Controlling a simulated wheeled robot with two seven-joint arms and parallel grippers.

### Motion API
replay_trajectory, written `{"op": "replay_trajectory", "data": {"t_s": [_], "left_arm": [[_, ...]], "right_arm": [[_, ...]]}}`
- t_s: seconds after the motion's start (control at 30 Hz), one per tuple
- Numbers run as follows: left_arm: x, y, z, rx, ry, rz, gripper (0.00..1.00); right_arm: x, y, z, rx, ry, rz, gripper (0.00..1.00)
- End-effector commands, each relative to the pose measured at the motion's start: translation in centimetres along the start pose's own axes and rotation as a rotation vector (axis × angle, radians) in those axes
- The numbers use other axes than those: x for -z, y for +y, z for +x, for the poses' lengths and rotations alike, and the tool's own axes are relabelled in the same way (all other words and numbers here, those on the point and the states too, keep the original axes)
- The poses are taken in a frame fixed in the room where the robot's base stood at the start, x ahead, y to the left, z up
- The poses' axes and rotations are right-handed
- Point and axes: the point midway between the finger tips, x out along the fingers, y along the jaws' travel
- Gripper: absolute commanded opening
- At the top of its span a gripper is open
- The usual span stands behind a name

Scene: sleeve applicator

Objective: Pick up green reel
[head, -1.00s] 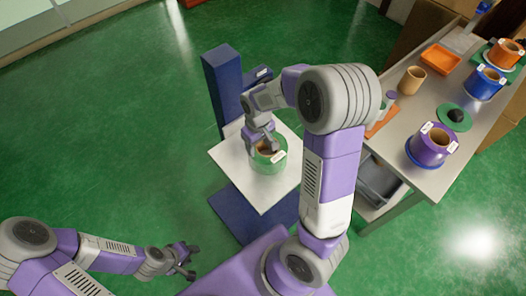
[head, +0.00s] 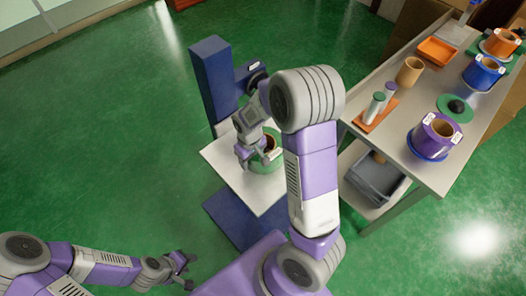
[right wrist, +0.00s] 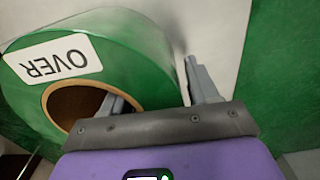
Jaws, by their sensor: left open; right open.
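The green reel (head: 270,165) stands on the white square platform (head: 222,158) of a blue stand. In the right wrist view the green reel (right wrist: 130,55) fills the left side, with a brown core hole and a white label reading OVER, upside down. My right gripper (head: 252,152) is at the reel, open. In the right wrist view my right gripper (right wrist: 155,90) has one fingertip at the core opening and the other outside the green wall; contact is unclear. My left gripper (head: 184,269) is open and empty over the floor at lower left.
A blue post (head: 214,85) rises behind the platform. On the right, a grey trolley (head: 415,178) holds a purple reel (head: 432,138), a blue reel (head: 483,72), an orange reel (head: 500,42), a tan cylinder (head: 409,70) and an orange tray (head: 438,50). Open green floor lies left.

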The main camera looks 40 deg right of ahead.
Motion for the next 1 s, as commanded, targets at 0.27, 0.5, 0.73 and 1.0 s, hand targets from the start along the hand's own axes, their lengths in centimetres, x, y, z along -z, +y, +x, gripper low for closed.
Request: {"op": "replay_trajectory", "data": {"t_s": [0.27,0.5,0.73,1.0], "left_arm": [[0.00,0.01,-0.03,0.000,0.000,0.000,0.43],[-0.01,0.01,-0.02,0.000,0.000,0.000,0.43],[-0.01,0.01,-0.02,0.000,0.000,0.000,0.43],[-0.01,0.01,-0.02,0.000,0.000,0.000,0.43]], "right_arm": [[0.01,0.02,0.03,0.000,0.001,0.000,0.52],[0.01,0.02,0.02,0.000,0.001,0.000,0.15],[0.01,0.02,0.02,0.000,0.001,0.000,0.00],[0.01,0.03,0.01,0.000,0.001,0.000,0.00]]}}
